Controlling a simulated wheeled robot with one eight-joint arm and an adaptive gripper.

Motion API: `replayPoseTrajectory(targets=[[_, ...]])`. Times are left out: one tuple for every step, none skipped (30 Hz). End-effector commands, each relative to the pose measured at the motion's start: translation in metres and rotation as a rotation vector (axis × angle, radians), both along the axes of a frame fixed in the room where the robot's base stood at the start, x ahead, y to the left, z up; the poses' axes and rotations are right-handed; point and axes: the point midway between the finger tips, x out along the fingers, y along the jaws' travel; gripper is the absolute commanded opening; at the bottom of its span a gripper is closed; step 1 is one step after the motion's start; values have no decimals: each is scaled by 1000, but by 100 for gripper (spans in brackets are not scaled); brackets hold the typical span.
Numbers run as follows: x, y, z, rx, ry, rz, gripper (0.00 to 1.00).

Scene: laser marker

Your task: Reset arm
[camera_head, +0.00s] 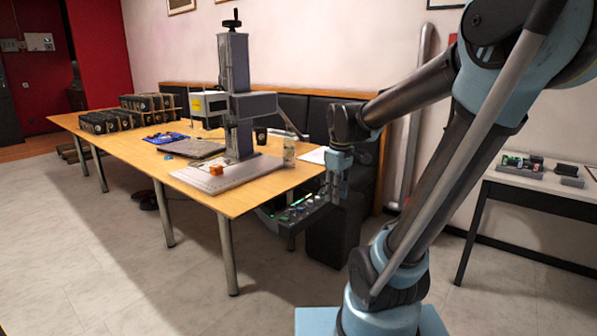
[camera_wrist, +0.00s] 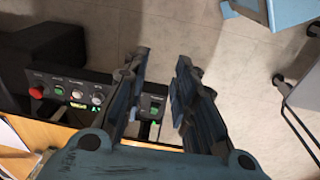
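My gripper (camera_head: 338,178) hangs at the end of my blue-grey arm, just off the right front corner of the wooden table, in the head view. In the wrist view my gripper (camera_wrist: 160,85) shows two dark fingers with a clear gap between them, and nothing is held. A dark control panel (camera_head: 297,209) with lit buttons sits below the table edge, beside and below my gripper. In the wrist view the panel (camera_wrist: 75,75) lies left of and partly behind the fingers, with a red knob and green lights. I cannot tell whether a finger touches it.
A side table (camera_head: 536,182) stands at right. The floor in front is clear.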

Motion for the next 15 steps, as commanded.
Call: replayPoseTrajectory(targets=[[-13,-7,-3,4,-4,-49,26],[-19,-11,-5,8,-8,-80,26],[-27,-16,-8,12,-13,-122,26],[-34,-19,-10,15,-16,-153,26],[-40,-23,-13,19,-19,-183,26],[-49,-27,-16,23,-24,-225,26],[-55,-30,-19,26,-26,-257,26],[-61,-33,-22,30,-29,-287,26],[-69,-37,-26,35,-34,-328,26],[-75,-40,-29,39,-37,-360,26],[-81,-43,-33,42,-40,-392,26],[-89,-46,-37,48,-45,-432,26],[-95,-48,-41,52,-48,-463,26],[-101,-51,-45,56,-51,-494,26],[-108,-53,-50,61,-55,-535,26]])
